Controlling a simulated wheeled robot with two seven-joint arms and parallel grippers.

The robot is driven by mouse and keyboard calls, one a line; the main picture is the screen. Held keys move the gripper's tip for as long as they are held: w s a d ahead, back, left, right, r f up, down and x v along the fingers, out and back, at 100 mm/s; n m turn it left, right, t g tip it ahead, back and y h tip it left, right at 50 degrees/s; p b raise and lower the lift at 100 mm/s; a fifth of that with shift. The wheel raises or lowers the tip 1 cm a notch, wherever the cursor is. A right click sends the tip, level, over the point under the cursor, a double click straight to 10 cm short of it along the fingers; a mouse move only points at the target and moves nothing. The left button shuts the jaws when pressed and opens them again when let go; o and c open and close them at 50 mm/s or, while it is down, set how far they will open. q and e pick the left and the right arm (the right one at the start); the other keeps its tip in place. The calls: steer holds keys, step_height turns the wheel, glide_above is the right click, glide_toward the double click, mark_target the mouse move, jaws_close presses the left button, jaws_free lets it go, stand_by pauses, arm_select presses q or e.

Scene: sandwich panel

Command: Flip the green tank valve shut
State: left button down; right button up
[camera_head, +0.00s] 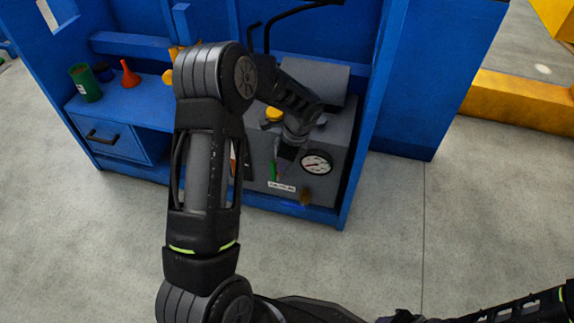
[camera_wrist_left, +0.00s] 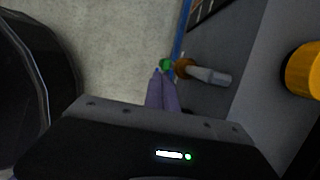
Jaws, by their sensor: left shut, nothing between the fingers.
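The green valve handle (camera_head: 273,171) is on the front of the grey tank unit (camera_head: 338,135), left of the round gauge (camera_head: 317,163). My left gripper (camera_head: 284,168) is shut and empty, just right of the handle. In the left wrist view, the fingertips (camera_wrist_left: 157,73) point at a small green part (camera_wrist_left: 165,64) beside a brass fitting (camera_wrist_left: 183,68) on a grey pipe (camera_wrist_left: 210,75). I cannot tell whether they touch. The right arm shows at the bottom right, and its gripper's fingers cannot be made out.
The blue cabinet (camera_head: 386,100) has an upright wall right of the unit. A yellow cap (camera_head: 273,114) is on top of the unit and also shows in the left wrist view (camera_wrist_left: 303,72). A green can (camera_head: 86,84) and an orange funnel (camera_head: 130,75) stand on the left shelf.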

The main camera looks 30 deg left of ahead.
mark_target(272, 162)
stand_by(0.3)
arm_select(q)
steer(key=shift+s+a+r+h+p, duration=0.15)
steer(key=shift+a+h+p, duration=0.15)
steer(key=shift+p, duration=0.25)
steer(key=shift+a+p, duration=0.1)
steer(key=shift+p, duration=0.2)
steer(key=h+p, duration=0.1)
steer(key=a+p, duration=0.1)
steer(key=s+a+t+h+p, duration=0.1)
steer(key=shift+r+h+p, duration=0.3)
steer(key=shift+r+p, duration=0.05)
steer(key=shift+p, duration=0.05)
steer(key=shift+t+h, duration=0.3)
steer(key=shift+h, duration=0.3)
steer(key=shift+s+a+f+p, duration=0.2)
steer(key=shift+a+f, duration=0.1)
steer(key=shift+a, duration=0.45)
steer(key=shift+s+a+f+p, duration=0.1)
steer(key=shift+s+a+f, duration=0.2)
steer(key=shift+a, duration=0.45)
steer(key=shift+s+a+f+p, duration=0.15)
steer(key=shift+a+f, duration=0.2)
steer(key=shift+a, duration=0.4)
